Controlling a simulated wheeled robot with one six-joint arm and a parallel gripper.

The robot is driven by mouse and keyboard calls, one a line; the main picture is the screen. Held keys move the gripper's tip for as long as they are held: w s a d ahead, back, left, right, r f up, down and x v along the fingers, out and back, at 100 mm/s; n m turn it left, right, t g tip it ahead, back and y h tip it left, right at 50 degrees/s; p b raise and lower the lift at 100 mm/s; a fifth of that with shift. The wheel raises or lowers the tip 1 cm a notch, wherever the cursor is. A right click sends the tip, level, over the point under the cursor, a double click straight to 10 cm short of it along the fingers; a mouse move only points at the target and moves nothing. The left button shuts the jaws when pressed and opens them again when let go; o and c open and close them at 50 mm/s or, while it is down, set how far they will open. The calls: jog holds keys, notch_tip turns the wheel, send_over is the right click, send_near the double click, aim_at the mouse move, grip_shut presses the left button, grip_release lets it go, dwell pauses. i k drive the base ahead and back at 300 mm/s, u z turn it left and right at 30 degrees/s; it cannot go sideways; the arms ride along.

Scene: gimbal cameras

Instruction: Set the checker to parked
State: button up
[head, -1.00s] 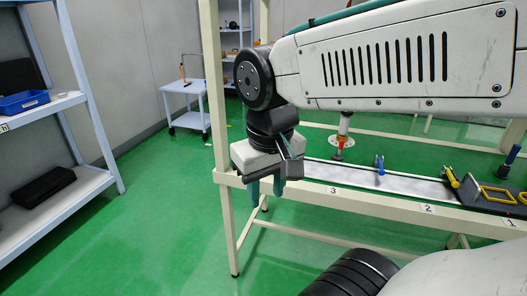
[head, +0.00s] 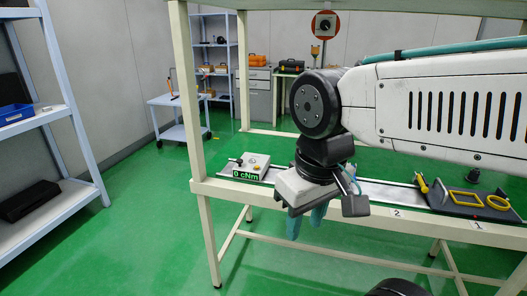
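The checker (head: 258,167) is a small light-grey box at the left end of the bench. It has a dark knob or lever on top at its left and a red spot on its top face. Its front display (head: 244,175) reads "0 cNm" in green. The lever's exact setting is too small to tell. My gripper (head: 306,224) points down at the bench's front edge, to the right of the checker and apart from it. Its two teal fingers are spread with a gap and nothing between them.
The bench (head: 262,206) has upright posts and a light strip along its top. A dark tray (head: 462,206) with yellow tools lies at right. A red round sign (head: 325,24) stands behind. A blue-framed shelf (head: 50,118) is at left. Green floor is open between shelf and bench.

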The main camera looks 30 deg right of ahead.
aim_at(244, 169)
jog(key=z, duration=0.3)
jog(key=i, duration=1.1)
jog(key=u, duration=0.4)
